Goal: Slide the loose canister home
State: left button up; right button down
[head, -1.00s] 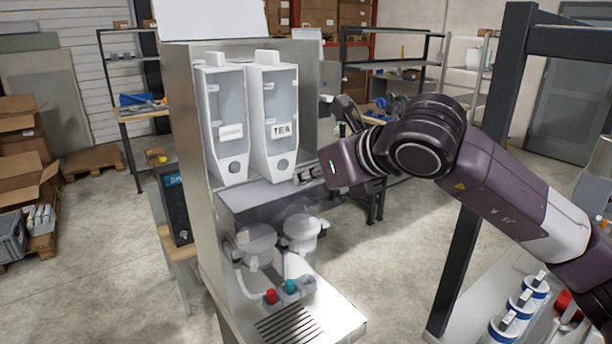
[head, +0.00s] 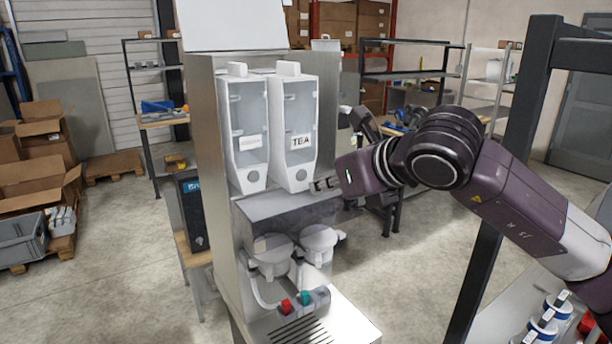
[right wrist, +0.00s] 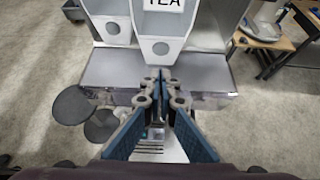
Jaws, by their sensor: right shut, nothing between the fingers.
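Two pale canisters with clear fronts stand side by side on the dispenser's shelf in the head view: the left canister (head: 247,130) and the TEA canister (head: 296,130). The TEA canister also shows in the right wrist view (right wrist: 163,22), straight ahead, with the left one (right wrist: 110,22) beside it. Both look upright; I cannot tell which one is loose. My right gripper (head: 318,184) is shut and empty at the lower right front of the TEA canister. In the right wrist view its fingertips (right wrist: 161,78) are together just below that canister's round knob. My left gripper is out of view.
Below the shelf (head: 270,207) are two round white bowls (head: 318,240), red and teal buttons (head: 287,306) and a drip grille (head: 300,332). A dark post (head: 500,180) stands right, near a rack with blue-and-white containers (head: 543,325). Floor left of the dispenser is partly clear.

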aim_at(301, 169)
jog(key=shift+w+a, duration=0.8)
jog(key=shift+w, duration=0.3)
jog(key=shift+w+a, duration=0.85)
jog(key=shift+w, duration=0.2)
jog(key=shift+w+a, duration=0.8)
jog(key=shift+w, duration=0.3)
jog(key=shift+w+b, duration=0.1)
jog(key=shift+b, duration=0.35)
